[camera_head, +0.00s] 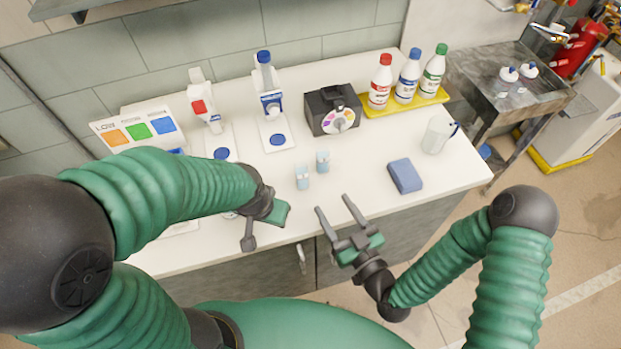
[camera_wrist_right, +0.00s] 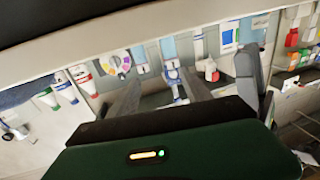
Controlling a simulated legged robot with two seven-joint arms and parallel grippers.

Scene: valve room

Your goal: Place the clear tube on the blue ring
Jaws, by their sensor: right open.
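Two small clear, bluish tubes stand upright on the white counter: a nearer tube (camera_head: 303,177) and a farther tube (camera_head: 322,161). Behind them, a blue ring (camera_head: 277,139) lies on a white base under a blue-capped dispenser. Another blue ring (camera_head: 221,154) is to its left. My right gripper (camera_head: 338,215) is open and empty at the counter's front edge, nearer to me than the tubes and apart from them. Its two fingers also show in the right wrist view (camera_wrist_right: 160,92). My left gripper (camera_head: 262,226) is over the front edge, left of the tubes; its jaw opening is unclear.
A black box with a colour dial (camera_head: 334,109) stands behind the tubes. Several capped bottles stand on a yellow tray (camera_head: 405,103). A blue block (camera_head: 405,175) and a clear beaker (camera_head: 437,136) are at right. A label stand (camera_head: 137,130) is at left.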

